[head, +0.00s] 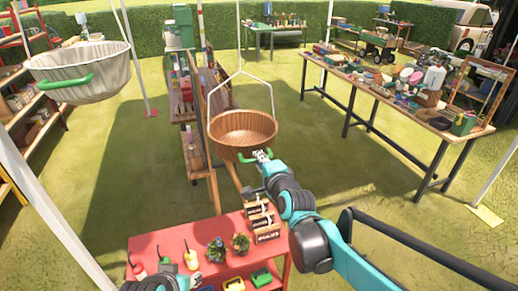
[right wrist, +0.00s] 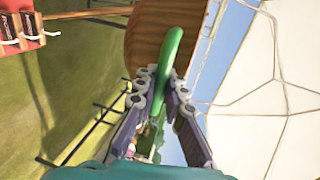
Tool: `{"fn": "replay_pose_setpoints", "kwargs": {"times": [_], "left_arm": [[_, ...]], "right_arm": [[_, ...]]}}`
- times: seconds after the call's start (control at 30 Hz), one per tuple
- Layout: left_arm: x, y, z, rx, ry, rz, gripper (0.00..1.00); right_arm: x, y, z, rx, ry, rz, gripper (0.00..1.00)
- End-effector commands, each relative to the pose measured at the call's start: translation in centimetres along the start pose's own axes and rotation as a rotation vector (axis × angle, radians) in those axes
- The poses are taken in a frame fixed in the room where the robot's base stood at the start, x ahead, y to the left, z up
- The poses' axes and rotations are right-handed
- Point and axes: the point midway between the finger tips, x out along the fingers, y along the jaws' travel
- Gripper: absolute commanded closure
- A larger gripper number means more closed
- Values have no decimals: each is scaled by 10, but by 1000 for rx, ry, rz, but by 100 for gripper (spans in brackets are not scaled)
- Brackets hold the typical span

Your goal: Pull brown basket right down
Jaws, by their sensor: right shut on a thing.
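The brown basket (head: 243,128) hangs upright from a white wire frame in the middle of the head view. My right gripper (head: 258,156) is at its near lower side, shut on the basket's green handle. In the right wrist view the green handle (right wrist: 172,55) runs between the two fingers, with the brown wooden side of the basket (right wrist: 150,30) just beyond. My left gripper (head: 188,279) is low in the head view over the red table; its fingers are too small to tell.
A white basket (head: 78,75) with a green handle hangs at the upper left. A red table (head: 205,243) with flower pots, boxes and tools stands in front. A long wooden table (head: 400,107) with many items is at right. Open grass lies between the brown basket and that table.

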Motion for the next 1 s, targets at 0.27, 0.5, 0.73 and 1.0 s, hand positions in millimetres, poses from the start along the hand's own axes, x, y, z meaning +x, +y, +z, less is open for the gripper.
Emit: {"fn": "replay_pose_setpoints", "kwargs": {"times": [0.27,0.5,0.73,1.0], "left_arm": [[63,0,45,0,0,0,60],[98,0,70,0,0,0,60],[115,0,82,0,0,0,60],[120,0,86,0,0,0,60]], "right_arm": [[23,108,1,0,-2,3,100],[36,169,1,0,-2,3,100],[43,201,1,0,-2,2,100],[45,210,2,0,-2,3,100]]}}
